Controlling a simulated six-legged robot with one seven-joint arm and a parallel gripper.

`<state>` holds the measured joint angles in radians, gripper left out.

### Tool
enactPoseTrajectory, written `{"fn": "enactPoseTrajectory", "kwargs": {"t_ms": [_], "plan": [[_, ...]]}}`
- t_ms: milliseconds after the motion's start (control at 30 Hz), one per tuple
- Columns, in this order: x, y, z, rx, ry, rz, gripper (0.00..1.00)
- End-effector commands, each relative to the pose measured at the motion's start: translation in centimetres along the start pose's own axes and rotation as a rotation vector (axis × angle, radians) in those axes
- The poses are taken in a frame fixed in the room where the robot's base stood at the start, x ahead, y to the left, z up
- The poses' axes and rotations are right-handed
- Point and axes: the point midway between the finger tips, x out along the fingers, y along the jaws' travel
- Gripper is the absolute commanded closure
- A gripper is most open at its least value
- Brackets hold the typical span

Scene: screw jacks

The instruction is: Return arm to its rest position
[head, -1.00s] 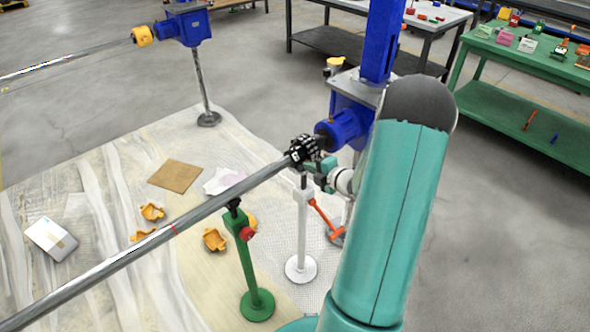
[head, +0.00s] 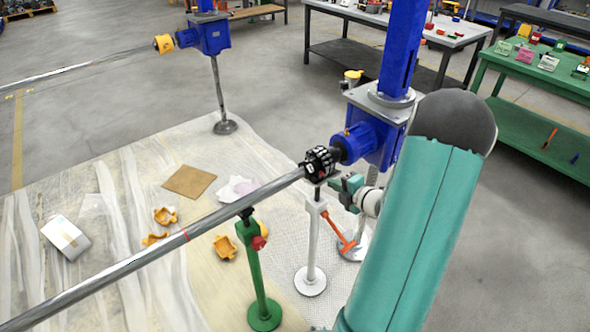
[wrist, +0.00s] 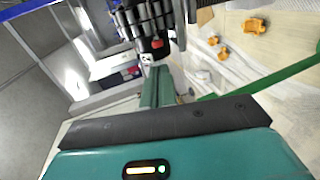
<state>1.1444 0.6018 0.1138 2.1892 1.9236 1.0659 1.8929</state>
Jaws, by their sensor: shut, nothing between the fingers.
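My gripper (head: 340,182) is at the end of my teal arm in the head view, just below and to the right of the black chain coupling (head: 320,163). The coupling joins the long grey shaft (head: 130,262) to the blue screw jack (head: 372,140). In the wrist view my gripper's green fingers (wrist: 157,88) are together with nothing between them. The coupling (wrist: 143,20) shows close above them there. I cannot tell whether the fingers touch it.
Orange coupling halves (head: 225,247), a brown board (head: 190,182) and a white box (head: 65,237) lie on the sheet. A green bench (head: 545,75) is at right.

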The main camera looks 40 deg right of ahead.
Motion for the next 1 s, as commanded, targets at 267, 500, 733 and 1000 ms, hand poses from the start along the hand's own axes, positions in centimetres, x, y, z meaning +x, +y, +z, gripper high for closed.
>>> {"fn": "enactPoseTrajectory", "kwargs": {"t_ms": [267, 500, 733, 1000], "plan": [[0.1, 0.3, -0.3, -0.020, 0.011, -0.001, 1.00], [1.5, 5.8, -8.6, -0.487, 0.264, -0.009, 1.00], [-0.1, 10.7, -20.7, -1.248, 0.644, 0.079, 1.00], [-5.7, 13.1, -30.9, -2.129, 1.036, 0.343, 1.00]]}}
